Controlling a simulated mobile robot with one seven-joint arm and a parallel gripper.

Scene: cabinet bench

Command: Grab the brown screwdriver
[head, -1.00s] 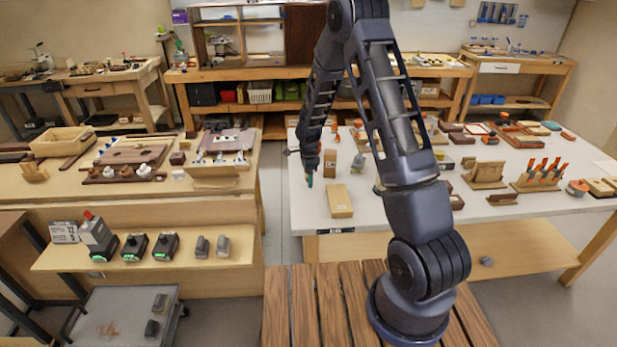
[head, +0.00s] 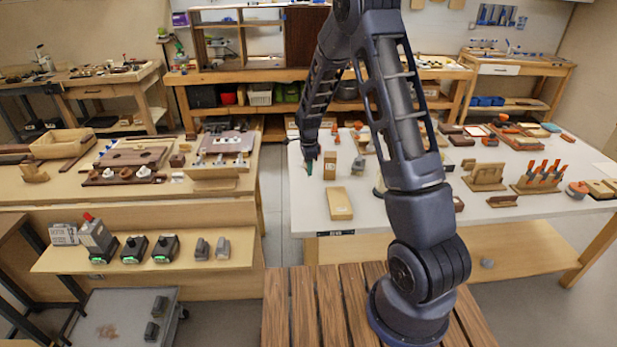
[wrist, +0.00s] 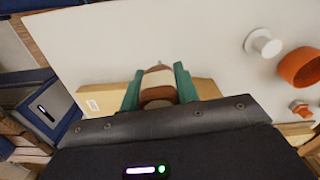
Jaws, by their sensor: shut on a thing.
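My gripper (head: 309,166) hangs over the near left part of the white table, left of a small upright brown block. In the wrist view, its two green fingers (wrist: 158,88) are closed on a brown thing with a pale cream section, which looks like the brown screwdriver (wrist: 157,94). The thing lies between both fingers, touching them. Most of its length is hidden, and I cannot make it out in the head view.
A pale wooden box (head: 339,204) lies near the table's front edge, with the brown block (head: 330,166) behind it. A white spool (wrist: 263,43) and an orange ring (wrist: 300,68) show in the wrist view. The white table (head: 400,222) has bare room along its front.

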